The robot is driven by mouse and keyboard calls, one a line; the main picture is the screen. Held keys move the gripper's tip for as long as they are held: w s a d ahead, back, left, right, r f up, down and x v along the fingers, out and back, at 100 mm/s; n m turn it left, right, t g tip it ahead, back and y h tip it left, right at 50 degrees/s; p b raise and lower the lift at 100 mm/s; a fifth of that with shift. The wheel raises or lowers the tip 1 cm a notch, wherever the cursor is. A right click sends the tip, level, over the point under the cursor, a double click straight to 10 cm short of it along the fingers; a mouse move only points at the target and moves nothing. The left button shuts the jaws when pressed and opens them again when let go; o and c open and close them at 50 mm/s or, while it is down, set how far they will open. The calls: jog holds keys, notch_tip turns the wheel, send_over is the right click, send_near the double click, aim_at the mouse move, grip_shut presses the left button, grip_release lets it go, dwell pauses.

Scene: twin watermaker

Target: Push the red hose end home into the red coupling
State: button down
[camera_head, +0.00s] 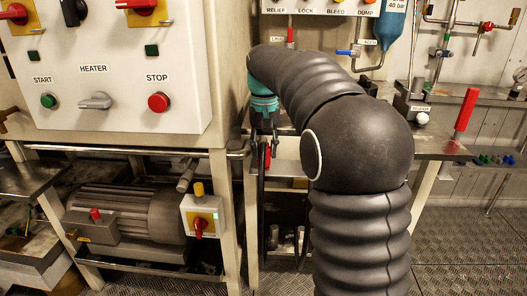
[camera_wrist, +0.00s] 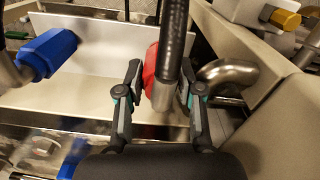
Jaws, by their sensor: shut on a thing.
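My gripper (camera_wrist: 160,78) has its two fingers on either side of a black hose (camera_wrist: 174,32) with a metal ferrule (camera_wrist: 163,97) and a red part (camera_wrist: 150,70) beside it. I take this to be the red hose end, held between the fingers. In the head view my gripper (camera_head: 264,140) is at the end of my arm, with a small red part (camera_head: 267,154) below it and black hose (camera_head: 262,195) hanging down. A bent steel pipe (camera_wrist: 230,74) is just right of the fingers. I cannot make out the red coupling apart from the hose end, nor whether they touch.
A blue handle-like part (camera_wrist: 48,52) is at the left in the wrist view, over a pale tray (camera_wrist: 90,90). The heater panel (camera_head: 110,70) and a motor (camera_head: 130,215) stand left. A red lever (camera_head: 465,110) is on the right bench.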

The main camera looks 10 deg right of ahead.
jog(key=r, duration=0.4)
jog(key=shift+d+p, duration=0.3)
jog(key=d+r+p, duration=0.1)
jog(key=d+r, duration=0.5)
jog(key=d, duration=0.5)
jog(key=shift+s+r, duration=0.15)
jog(key=shift+s, duration=0.25)
